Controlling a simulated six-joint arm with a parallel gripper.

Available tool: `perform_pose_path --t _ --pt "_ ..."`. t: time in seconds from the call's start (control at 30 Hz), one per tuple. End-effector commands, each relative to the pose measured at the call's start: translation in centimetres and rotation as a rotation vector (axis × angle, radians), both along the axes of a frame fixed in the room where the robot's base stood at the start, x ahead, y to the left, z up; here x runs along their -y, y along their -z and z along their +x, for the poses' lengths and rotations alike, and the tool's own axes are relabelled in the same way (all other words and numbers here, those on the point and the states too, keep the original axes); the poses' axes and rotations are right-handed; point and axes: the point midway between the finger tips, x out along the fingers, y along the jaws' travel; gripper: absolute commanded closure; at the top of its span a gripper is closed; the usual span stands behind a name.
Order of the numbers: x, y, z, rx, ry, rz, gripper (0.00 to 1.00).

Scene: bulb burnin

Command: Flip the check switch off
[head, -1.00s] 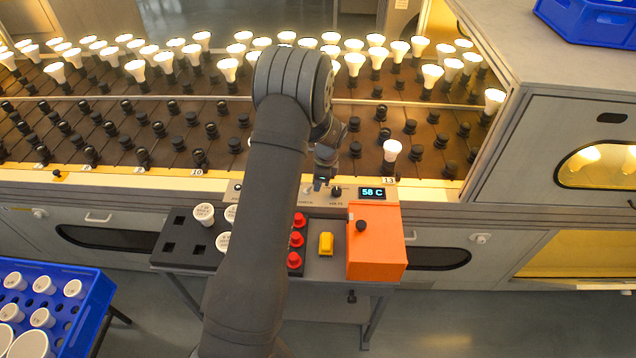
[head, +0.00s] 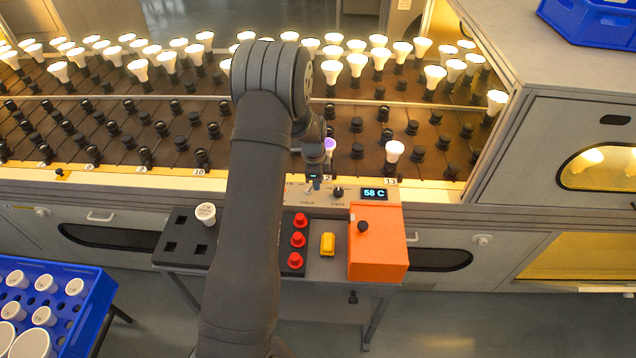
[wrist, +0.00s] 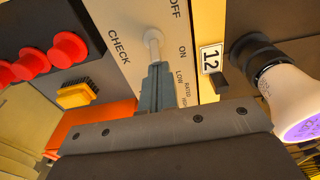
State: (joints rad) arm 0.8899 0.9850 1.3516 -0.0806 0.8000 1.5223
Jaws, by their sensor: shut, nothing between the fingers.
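The check switch is a pale toggle lever (wrist: 153,38) on the light panel marked CHECK, OFF and ON in the wrist view. My gripper (wrist: 157,72) is shut and empty, with its fingertips right at the lever. They overlap its lower part in the picture; I cannot tell whether they touch, nor which way the lever is set. In the head view my gripper (head: 316,184) points down at the control panel (head: 296,197), left of the black VOLTS knob (head: 338,191), and the lever is too small there to make out clearly.
A bulb with a purple face (wrist: 300,115) sits by the number 12 tag (wrist: 211,58), close to my gripper.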

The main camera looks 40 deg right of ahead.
Motion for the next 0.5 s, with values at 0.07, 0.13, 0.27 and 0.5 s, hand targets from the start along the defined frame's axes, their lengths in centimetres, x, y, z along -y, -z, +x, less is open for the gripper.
perform_pose_path --t 0.07,0.13,0.27,0.5 --pt "-0.3 -0.1 0.4 -0.036 -0.005 -0.036 1.0" --pt "-0.6 -0.2 0.6 -0.077 -0.007 -0.076 1.0" --pt "-1.1 -0.4 1.1 -0.163 -0.009 -0.162 1.0" --pt "-1.9 -0.5 1.9 -0.322 -0.006 -0.322 1.0"
